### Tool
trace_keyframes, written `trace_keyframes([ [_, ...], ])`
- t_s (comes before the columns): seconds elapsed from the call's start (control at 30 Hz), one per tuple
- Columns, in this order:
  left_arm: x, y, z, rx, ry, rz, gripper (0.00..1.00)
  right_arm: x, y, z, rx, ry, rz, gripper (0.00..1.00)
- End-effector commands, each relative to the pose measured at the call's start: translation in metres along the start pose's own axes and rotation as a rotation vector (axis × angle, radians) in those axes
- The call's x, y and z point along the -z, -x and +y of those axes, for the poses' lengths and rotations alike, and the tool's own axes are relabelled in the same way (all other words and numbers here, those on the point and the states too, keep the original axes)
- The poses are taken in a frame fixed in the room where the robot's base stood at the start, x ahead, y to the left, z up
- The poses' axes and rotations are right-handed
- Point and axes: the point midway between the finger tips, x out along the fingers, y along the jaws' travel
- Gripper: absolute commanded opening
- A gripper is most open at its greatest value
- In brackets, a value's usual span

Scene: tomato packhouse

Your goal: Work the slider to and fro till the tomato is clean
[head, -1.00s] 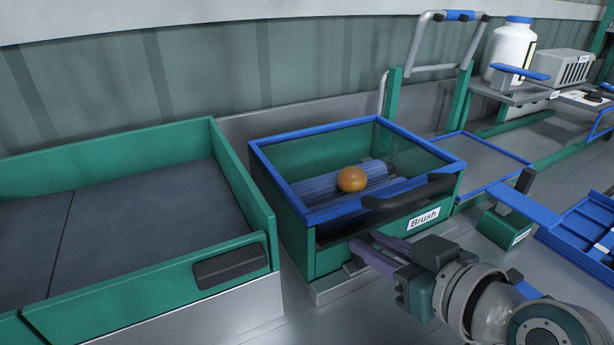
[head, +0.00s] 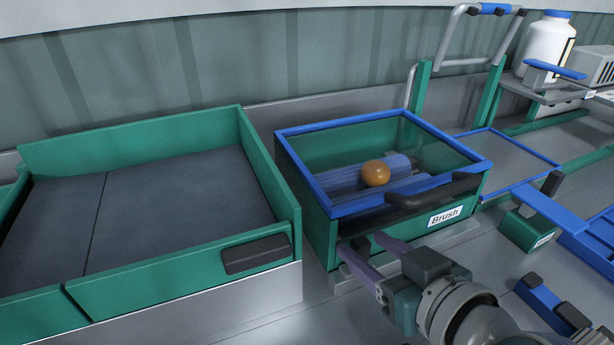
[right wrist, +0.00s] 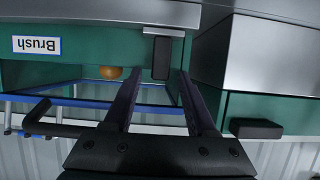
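The orange tomato (head: 376,173) lies on blue rollers (head: 345,181) inside the green brush box (head: 318,238) with a blue-rimmed clear top. It also shows in the right wrist view (right wrist: 110,72), partly hidden. A dark upright block, seemingly the slider's knob (right wrist: 161,58), sits under a grey plate at the box front. My right gripper (head: 361,243) is at the lower front of the box, its purple fingers apart. In the wrist view the knob lies between the lines of the fingers, just past the tips; contact is not visible. My left gripper is not in view.
A black handle (head: 434,191) sticks out from the box front above my right gripper, by the "Brush" label (head: 445,216). A green-walled bin (head: 270,170) with a black handle (head: 256,254) stands close on the left. A blue-edged frame (head: 525,187) lies to the right.

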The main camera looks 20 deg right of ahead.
Motion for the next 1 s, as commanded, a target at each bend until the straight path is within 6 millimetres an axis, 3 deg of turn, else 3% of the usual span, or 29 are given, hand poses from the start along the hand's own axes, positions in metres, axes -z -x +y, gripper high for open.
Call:
trace_keyframes([
  [0.33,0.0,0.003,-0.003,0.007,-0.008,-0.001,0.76,-0.001,0.008,0.0,0.0,0.0,-0.003,0.57],
  [0.7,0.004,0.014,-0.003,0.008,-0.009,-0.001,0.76,0.0,0.076,0.0,0.0,0.001,-0.003,0.57],
  [1.0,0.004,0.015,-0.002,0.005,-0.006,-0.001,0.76,0.0,0.1,0.0,0.0,0.0,-0.001,0.57],
])
